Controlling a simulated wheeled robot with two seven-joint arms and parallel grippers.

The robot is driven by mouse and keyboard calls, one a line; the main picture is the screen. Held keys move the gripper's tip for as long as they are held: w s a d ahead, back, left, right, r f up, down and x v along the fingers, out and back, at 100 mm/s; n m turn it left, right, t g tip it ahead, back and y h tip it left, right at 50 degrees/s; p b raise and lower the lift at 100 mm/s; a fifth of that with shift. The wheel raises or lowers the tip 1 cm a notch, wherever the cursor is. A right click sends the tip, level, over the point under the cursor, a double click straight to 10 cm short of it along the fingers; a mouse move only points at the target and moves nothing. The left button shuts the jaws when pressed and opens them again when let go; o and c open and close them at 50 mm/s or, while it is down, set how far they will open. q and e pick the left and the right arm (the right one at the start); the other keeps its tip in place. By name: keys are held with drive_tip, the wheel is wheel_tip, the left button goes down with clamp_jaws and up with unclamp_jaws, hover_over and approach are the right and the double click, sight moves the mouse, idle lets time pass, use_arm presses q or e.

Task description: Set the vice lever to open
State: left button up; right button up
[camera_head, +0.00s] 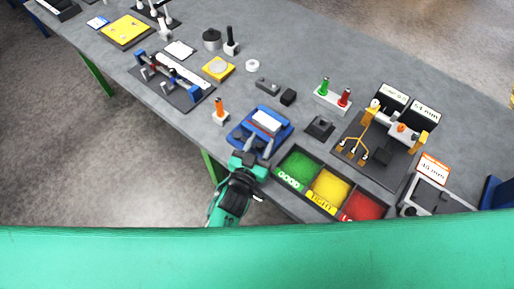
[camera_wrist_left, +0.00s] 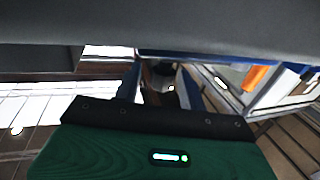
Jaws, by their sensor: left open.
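A blue vice-like device (camera_head: 284,133) with a pale block on top sits at the near edge of the bench in the head view. My left gripper (camera_head: 258,146) is at its near side, with two grey fingers apart and reaching over its front. In the left wrist view the open fingers (camera_wrist_left: 161,85) stand on either side of a small dark grey part (camera_wrist_left: 163,70), with a blue edge behind it. I cannot tell whether they touch it. The vice lever is not clearly visible; the gripper covers the device's front. My right gripper is out of view.
A sorting tray with green, yellow and red compartments (camera_head: 327,189) lies just right of my gripper. An orange-handled tool (camera_head: 220,109) stands to the left. A dark fixture board with yellow clamps (camera_head: 372,157) is farther right. The bench's near edge runs beneath my arm.

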use_arm(q)
drive_tip(key=b+v, duration=0.4)
drive_tip(key=v, duration=0.9)
drive_tip(key=shift+s, duration=0.3)
drive_tip(key=shift+a, duration=0.1)
